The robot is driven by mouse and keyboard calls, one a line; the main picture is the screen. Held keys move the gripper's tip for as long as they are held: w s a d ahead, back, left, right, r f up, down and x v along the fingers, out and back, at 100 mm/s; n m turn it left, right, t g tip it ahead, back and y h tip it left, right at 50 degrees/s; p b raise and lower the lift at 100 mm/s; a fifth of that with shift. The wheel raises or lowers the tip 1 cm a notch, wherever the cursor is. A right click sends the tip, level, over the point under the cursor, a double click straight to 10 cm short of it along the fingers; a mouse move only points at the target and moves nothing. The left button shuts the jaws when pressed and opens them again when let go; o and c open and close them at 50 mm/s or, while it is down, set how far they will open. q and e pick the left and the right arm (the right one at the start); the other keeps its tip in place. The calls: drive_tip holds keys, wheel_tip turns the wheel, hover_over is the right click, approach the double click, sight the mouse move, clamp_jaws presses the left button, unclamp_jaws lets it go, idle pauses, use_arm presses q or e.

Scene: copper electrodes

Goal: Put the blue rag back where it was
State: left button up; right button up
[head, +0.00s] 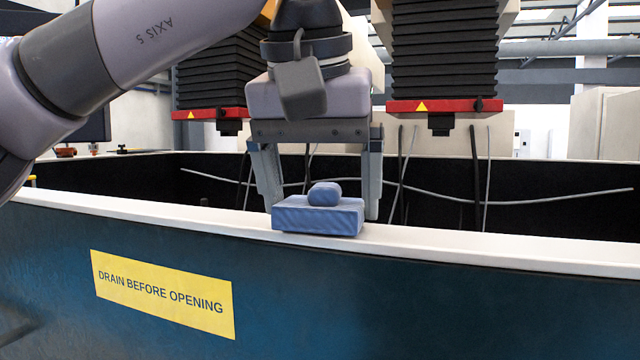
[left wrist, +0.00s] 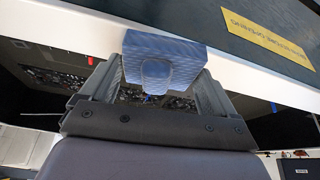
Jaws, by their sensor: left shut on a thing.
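The blue rag (head: 318,217) is a folded block with a rounded lump on top. It is at the white rim (head: 480,247) of the dark tank; whether it rests on the rim or is just above it I cannot tell. My left gripper (head: 320,208) points down over it, shut on the rag with one finger at each side. In the left wrist view the rag (left wrist: 163,60) sits between the fingertips, in front of the white rim (left wrist: 240,75). My right gripper is not in view.
The tank's blue front wall (head: 450,305) carries a yellow "DRAIN BEFORE OPENING" label (head: 163,292). Black bellows columns with red bases (head: 445,106) hang over the tank behind my gripper. Cables (head: 560,197) run inside the dark tank. The rim to the right is clear.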

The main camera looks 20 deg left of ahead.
sight(312, 208)
use_arm(q)
drive_tip(key=shift+f, duration=0.15)
drive_tip(key=o, duration=0.8)
drive_tip(key=shift+f+b, duration=0.25)
drive_tip(key=shift+b, duration=0.55)
drive_tip(key=p+v, duration=0.2)
drive_tip(key=v, duration=0.5)
drive_tip(key=shift+r, duration=0.35)
